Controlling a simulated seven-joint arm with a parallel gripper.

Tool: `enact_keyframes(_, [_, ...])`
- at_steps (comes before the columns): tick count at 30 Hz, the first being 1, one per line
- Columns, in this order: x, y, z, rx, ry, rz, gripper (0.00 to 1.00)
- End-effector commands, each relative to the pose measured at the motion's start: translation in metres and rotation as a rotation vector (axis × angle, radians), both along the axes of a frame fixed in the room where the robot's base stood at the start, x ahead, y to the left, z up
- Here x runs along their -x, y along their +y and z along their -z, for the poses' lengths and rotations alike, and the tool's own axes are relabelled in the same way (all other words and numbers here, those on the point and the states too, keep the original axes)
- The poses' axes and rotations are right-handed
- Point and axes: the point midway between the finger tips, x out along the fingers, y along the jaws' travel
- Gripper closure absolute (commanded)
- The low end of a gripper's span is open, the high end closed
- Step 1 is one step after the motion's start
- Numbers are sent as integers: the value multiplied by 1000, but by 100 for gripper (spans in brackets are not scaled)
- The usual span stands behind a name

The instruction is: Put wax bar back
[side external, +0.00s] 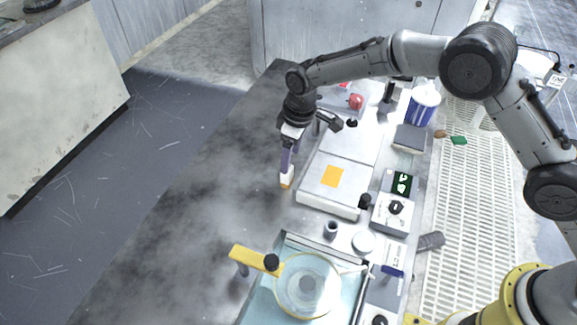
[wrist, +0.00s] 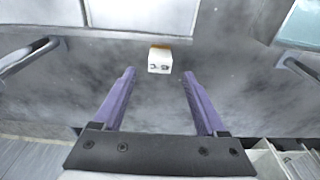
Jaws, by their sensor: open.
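A small white block with an orange-brown end, which looks like the wax bar (side external: 287,178), is at the left of the white flat unit, over the dark worktop. In the wrist view the wax bar (wrist: 159,64) lies just beyond and between the fingertips, with dark marks on its near face. My gripper (side external: 288,163) points down at it. In the wrist view my gripper (wrist: 159,80) has its purple fingers apart, with a gap on both sides of the bar. I cannot tell whether the bar rests fully on the worktop.
The white flat unit (side external: 316,193) with an orange square (side external: 332,176) stands close right of the gripper. A round platen (side external: 307,285) in a pale blue tray and a yellow arm (side external: 250,258) are in front. Knob boxes (side external: 394,209) stand right. The worktop (side external: 190,220) at left is clear.

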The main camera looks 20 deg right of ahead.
Motion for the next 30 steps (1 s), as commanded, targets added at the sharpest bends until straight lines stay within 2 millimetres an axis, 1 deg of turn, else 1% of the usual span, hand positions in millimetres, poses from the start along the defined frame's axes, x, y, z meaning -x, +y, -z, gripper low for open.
enact_keyframes(1, [0,-1,-10,-1,-2,0,26])
enact_keyframes(6, [2,-3,-30,-1,-2,0,26])
enact_keyframes(10, [3,-3,-36,0,0,0,26])
enact_keyframes(17, [3,-4,-38,0,0,1,26])
enact_keyframes(20, [4,-9,-46,-2,-6,11,26])
enact_keyframes(23, [7,-25,-72,-12,-24,45,26])
enact_keyframes(26, [19,-53,-112,-23,-49,102,26])
enact_keyframes(27, [26,-66,-129,-29,-60,130,26])
enact_keyframes(29, [39,-86,-152,-36,-77,171,26])
enact_keyframes(30, [48,-99,-167,-42,-89,198,26])
